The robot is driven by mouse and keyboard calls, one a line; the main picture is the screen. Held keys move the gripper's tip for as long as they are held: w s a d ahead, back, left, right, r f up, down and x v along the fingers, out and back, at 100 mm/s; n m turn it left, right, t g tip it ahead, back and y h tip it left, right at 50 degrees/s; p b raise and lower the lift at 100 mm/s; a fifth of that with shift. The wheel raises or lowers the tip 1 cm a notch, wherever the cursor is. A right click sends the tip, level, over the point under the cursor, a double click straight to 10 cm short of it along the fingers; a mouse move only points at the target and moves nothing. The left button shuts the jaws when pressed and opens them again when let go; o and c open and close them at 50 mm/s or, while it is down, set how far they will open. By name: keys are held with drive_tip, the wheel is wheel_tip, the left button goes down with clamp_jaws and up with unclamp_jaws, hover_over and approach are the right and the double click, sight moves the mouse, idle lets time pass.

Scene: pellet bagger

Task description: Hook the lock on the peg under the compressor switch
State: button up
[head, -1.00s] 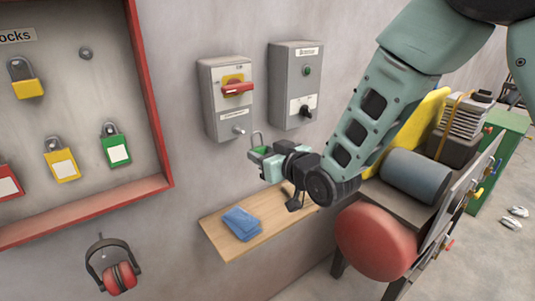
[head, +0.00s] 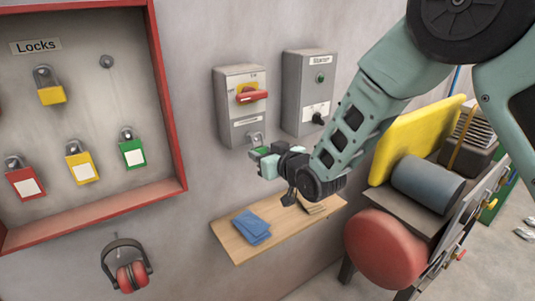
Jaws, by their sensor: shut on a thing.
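The grey switch box (head: 240,108) on the wall has a red handle (head: 252,95) on a yellow plate; its label is too small to read. A metal peg (head: 256,137) sticks out near its lower edge. My gripper (head: 263,157) is shut on a small green padlock (head: 260,150), held upright just under the box. The padlock's shackle overlaps the peg in the picture. I cannot tell whether it is around the peg or just in front of it. The gripper hides part of the padlock's body.
A second grey box (head: 306,95) with a black knob is close on the right. A wooden shelf (head: 240,247) with blue cloths (head: 251,227) is below. A red-framed lock board (head: 168,100) with several padlocks is at left. Red earmuffs (head: 131,276) hang below it.

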drive_tip(key=shift+w+a, duration=0.2)
drive_tip(key=shift+w, duration=0.05)
drive_tip(key=shift+w+a+f, duration=0.1)
drive_tip(key=shift+w+f, duration=0.1)
drive_tip(key=shift+f, duration=0.05)
drive_tip(key=shift+w+a+f+b, duration=0.25)
drive_tip(key=shift+w+b, duration=0.1)
drive_tip(key=shift+b, duration=0.6)
drive_tip(key=o, duration=1.1)
drive_tip(key=shift+o, duration=0.2)
